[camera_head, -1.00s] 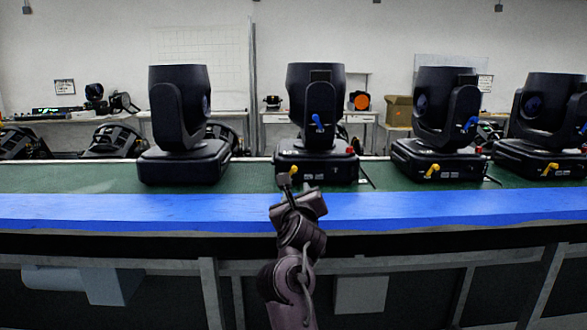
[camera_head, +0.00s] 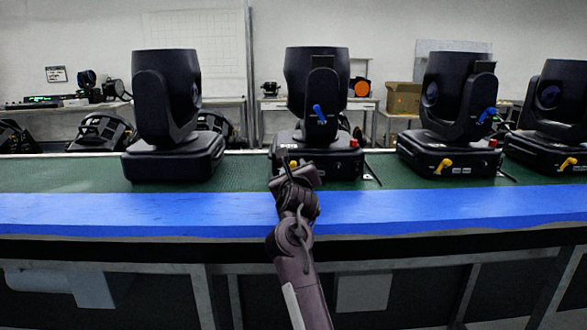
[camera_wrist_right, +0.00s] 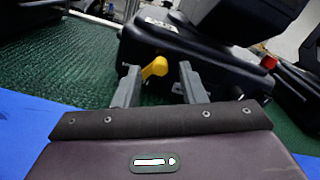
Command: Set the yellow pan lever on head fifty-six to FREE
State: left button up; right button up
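A black moving head (camera_head: 318,100) stands on the green bench top straight ahead, with a blue lever (camera_head: 319,113) on its yoke. Its yellow pan lever (camera_wrist_right: 155,68) sits low on the front of the base in the right wrist view. My right gripper (camera_wrist_right: 158,80) is open, one finger on each side of the yellow lever, and I cannot tell whether either finger touches it. In the head view, my right gripper (camera_head: 290,165) hides most of that lever. The head's number is too small to read. My left gripper is not in view.
Another moving head (camera_head: 168,115) stands to the left, and two more (camera_head: 455,110) (camera_head: 556,112) stand to the right with yellow levers low on their bases. A blue strip (camera_head: 130,212) runs along the bench's front edge. A red part (camera_wrist_right: 268,62) is on the base's right.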

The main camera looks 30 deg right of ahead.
jog(key=shift+w+d, duration=0.15)
jog(key=shift+w, duration=0.1)
grip_shut()
